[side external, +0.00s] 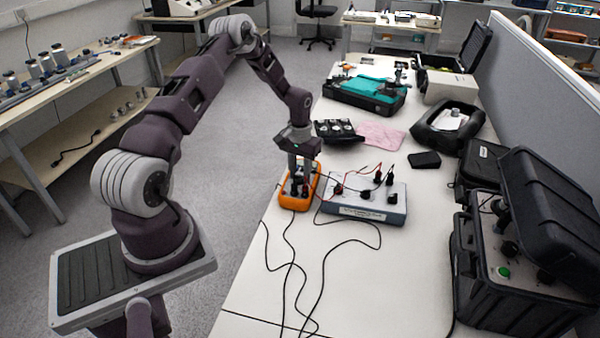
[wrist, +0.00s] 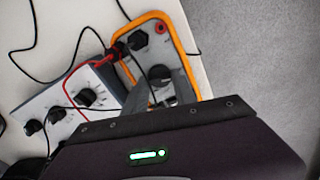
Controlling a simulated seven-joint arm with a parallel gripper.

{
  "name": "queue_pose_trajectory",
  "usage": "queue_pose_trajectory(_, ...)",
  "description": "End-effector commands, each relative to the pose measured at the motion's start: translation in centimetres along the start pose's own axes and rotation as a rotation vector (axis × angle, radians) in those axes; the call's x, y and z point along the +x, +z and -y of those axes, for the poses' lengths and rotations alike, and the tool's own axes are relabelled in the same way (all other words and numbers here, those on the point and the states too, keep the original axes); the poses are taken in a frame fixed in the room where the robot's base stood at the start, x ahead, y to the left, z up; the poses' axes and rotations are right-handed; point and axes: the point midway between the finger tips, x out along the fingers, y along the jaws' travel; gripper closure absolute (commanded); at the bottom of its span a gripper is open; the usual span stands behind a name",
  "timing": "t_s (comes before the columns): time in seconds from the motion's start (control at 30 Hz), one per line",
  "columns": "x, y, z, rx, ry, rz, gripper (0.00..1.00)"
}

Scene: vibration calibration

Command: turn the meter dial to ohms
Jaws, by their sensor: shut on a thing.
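The meter (side external: 314,184) is an orange-edged, grey-faced handheld unit lying on the white bench, left of a grey box. In the wrist view the meter (wrist: 151,20) runs from the top down to my gripper. Its round dark dial (wrist: 159,73) shows between my fingers. My gripper (side external: 299,178) points down over the meter, and in the wrist view its fingers (wrist: 161,90) are shut on the dial. The dial's markings are too small to read. Red and black leads plug into the meter's end.
A grey box with black knobs (side external: 368,208) stands close to the right of the meter. Black cables (side external: 292,265) trail over the front bench. An open black case (side external: 520,265) stands at the right.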

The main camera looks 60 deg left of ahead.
Motion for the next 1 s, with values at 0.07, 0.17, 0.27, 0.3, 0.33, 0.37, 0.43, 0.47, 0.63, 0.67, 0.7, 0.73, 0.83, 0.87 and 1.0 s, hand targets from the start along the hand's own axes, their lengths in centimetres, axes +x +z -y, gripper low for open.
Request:
queue_pose_trajectory(0.07,-0.03,0.02,-0.03,0.042,0.000,0.001,1.00)
queue_pose_trajectory(0.17,-0.02,0.04,-0.06,0.114,0.001,0.001,1.00)
queue_pose_trajectory(0.27,-0.02,0.04,-0.07,0.197,0.001,0.001,1.00)
queue_pose_trajectory(0.3,-0.02,0.05,-0.08,0.229,0.001,0.002,1.00)
queue_pose_trajectory(0.33,-0.02,0.05,-0.08,0.253,0.000,0.002,1.00)
queue_pose_trajectory(0.37,-0.02,0.05,-0.08,0.277,0.000,0.002,1.00)
queue_pose_trajectory(0.43,-0.02,0.06,-0.09,0.333,0.001,0.002,1.00)
queue_pose_trajectory(0.47,-0.02,0.06,-0.09,0.355,0.001,0.002,1.00)
queue_pose_trajectory(0.63,-0.02,0.08,-0.11,0.469,0.001,0.002,1.00)
queue_pose_trajectory(0.67,-0.02,0.08,-0.11,0.486,0.001,0.002,1.00)
queue_pose_trajectory(0.7,-0.02,0.08,-0.12,0.507,0.001,0.002,1.00)
queue_pose_trajectory(0.73,-0.02,0.08,-0.13,0.523,0.001,0.002,1.00)
queue_pose_trajectory(0.83,-0.02,0.09,-0.14,0.566,0.001,0.002,1.00)
queue_pose_trajectory(0.87,-0.02,0.09,-0.14,0.576,0.001,0.002,1.00)
queue_pose_trajectory(1.0,-0.02,0.09,-0.14,0.613,0.001,0.002,1.00)
